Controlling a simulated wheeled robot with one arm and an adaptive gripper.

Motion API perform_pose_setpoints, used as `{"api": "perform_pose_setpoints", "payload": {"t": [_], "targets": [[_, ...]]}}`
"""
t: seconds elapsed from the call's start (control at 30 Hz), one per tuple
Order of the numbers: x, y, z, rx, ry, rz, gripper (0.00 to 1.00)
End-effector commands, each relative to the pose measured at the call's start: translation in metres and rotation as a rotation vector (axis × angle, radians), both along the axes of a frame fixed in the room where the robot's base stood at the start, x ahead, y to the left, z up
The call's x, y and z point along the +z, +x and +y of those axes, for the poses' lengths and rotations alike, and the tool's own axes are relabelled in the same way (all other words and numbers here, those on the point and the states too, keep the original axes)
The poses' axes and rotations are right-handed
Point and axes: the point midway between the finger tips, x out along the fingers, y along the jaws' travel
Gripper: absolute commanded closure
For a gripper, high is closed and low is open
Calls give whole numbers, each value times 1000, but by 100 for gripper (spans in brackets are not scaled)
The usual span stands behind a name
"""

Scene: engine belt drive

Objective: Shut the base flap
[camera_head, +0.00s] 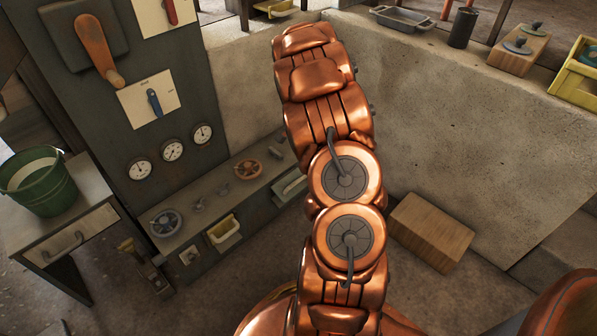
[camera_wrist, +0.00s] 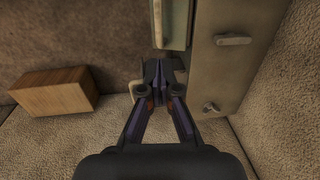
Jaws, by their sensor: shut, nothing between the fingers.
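The base (camera_head: 215,205) is a long, low grey unit along the wall. A pale green flap (camera_head: 289,187) stands out from its front side, near the end by my arm. In the wrist view the flap (camera_wrist: 173,24) juts out from the edge of the base (camera_wrist: 213,70), seen from above. My gripper (camera_wrist: 161,68) is shut and empty. Its fingertips lie at the flap's near end in the picture; I cannot tell whether they touch it. In the head view my arm hides the gripper and part of the base's end.
A wooden box (camera_head: 430,231) stands on the floor by the concrete wall (camera_head: 465,135). A control cabinet (camera_head: 150,140) rises behind the base. A green bucket (camera_head: 38,180) stands on a side cabinet at left.

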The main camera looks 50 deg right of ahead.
Motion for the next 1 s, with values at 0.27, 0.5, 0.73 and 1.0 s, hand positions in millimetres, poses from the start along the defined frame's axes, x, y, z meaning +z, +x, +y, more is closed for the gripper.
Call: {"api": "perform_pose_setpoints", "payload": {"t": [0.27,0.5,0.73,1.0], "targets": [[-41,3,1,2,4,5,100],[-84,8,1,2,2,3,100],[-119,11,1,2,3,4,100],[-135,14,1,2,1,3,100]]}}
